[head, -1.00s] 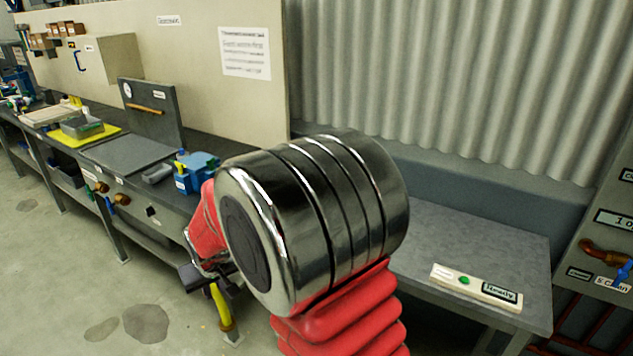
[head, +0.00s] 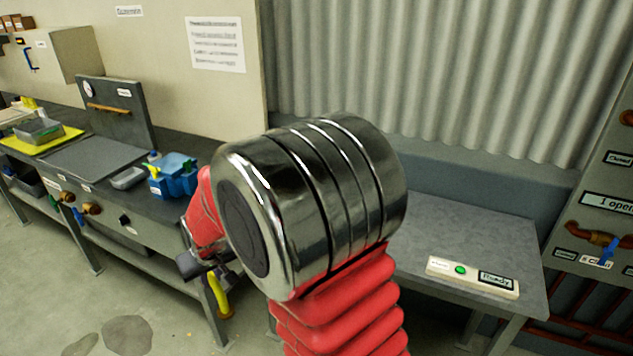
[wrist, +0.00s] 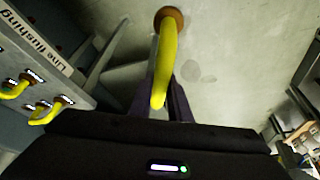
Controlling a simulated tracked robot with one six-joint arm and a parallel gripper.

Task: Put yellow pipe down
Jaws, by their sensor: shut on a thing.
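The yellow pipe (wrist: 165,65) is held between the fingers of my gripper (wrist: 168,100) in the wrist view. It is a curved yellow tube with a brown round end (wrist: 170,17) at the top of that view. In the head view the yellow pipe (head: 219,294) hangs below my gripper (head: 208,272), in front of the bench's lower front and above the floor. My gripper is shut on it. My own arm hides part of the gripper and the bench behind it in the head view.
A small grey bench (head: 470,240) at the right carries a box with a green light and a "Ready" label (head: 472,277). Yellow hooked pipes (wrist: 45,110) show beside a "Line flushing" label.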

